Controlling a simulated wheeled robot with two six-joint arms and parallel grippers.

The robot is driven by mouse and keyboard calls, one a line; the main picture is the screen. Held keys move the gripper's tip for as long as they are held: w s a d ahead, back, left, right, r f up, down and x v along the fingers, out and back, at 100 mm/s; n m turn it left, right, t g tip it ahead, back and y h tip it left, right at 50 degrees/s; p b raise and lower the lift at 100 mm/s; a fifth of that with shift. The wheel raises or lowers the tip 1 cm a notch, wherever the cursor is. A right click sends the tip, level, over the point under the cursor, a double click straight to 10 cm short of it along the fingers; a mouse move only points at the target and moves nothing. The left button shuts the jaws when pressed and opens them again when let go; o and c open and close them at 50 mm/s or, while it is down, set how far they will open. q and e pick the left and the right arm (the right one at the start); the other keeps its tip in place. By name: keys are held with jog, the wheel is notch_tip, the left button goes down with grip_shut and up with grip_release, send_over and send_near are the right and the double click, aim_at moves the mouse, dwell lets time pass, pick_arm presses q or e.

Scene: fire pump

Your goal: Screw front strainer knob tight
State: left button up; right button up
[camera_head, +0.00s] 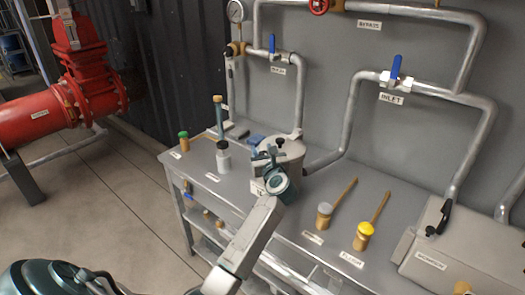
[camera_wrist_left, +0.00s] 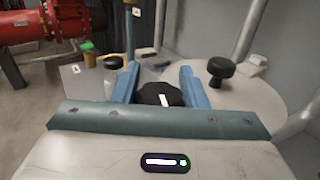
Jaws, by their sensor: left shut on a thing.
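The strainer is a grey drum (camera_head: 291,147) on the workbench, and its pale round lid (camera_wrist_left: 240,105) fills the right of the left wrist view. The front strainer knob (camera_wrist_left: 157,94) is black with a white mark and sits at the lid's near side. My left gripper (camera_head: 267,156) is at the drum's front; in the wrist view its blue fingers (camera_wrist_left: 161,88) stand on both sides of this knob, shut on it. A second black knob (camera_wrist_left: 222,69) stands free on the lid to the right. My right gripper is not in view.
A white bottle (camera_head: 223,157) and a green-capped item (camera_head: 183,139) stand left of the drum. Grey-topped (camera_head: 325,209) and yellow-topped (camera_head: 364,231) brushes stand on the workbench (camera_head: 210,185) to the right. Pipes with the blue-handled inlet valve (camera_head: 395,72) run along the wall behind.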

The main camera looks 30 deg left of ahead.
pick_arm(q)
jog(key=shift+r+m+t+h+p, duration=0.2)
jog(key=shift+m+t+h+p, duration=0.3)
jog(key=shift+m+t+p, duration=0.1)
jog(key=m+t+h+p, duration=0.1)
jog(key=m+h+p, duration=0.1)
jog(key=h+p, duration=0.2)
jog(key=m+t+h+p, duration=0.2)
jog(key=m+h+p, duration=0.1)
jog(key=h+p, duration=0.1)
jog(key=d+m+t+h+p, duration=0.1)
jog(key=m+t+h+p, duration=0.1)
jog(key=p, duration=0.4)
jog(key=shift+w+d+r+m+h+p, duration=0.15)
jog(key=shift+w+m+h+p, duration=0.2)
jog(key=shift+m+h, duration=0.45)
jog(key=shift+d+m+h+p, duration=0.1)
jog(key=shift+m+h+p, duration=0.3)
jog(key=shift+h, duration=0.7)
jog(key=shift+d+f+m+h, duration=0.1)
jog(key=shift+f+m+h, duration=0.15)
jog(key=shift+m+h, duration=0.4)
jog(key=shift+h, duration=0.25)
jog(key=o, duration=1)
jog(key=shift+f, duration=0.1)
jog(key=shift+s, duration=0.15)
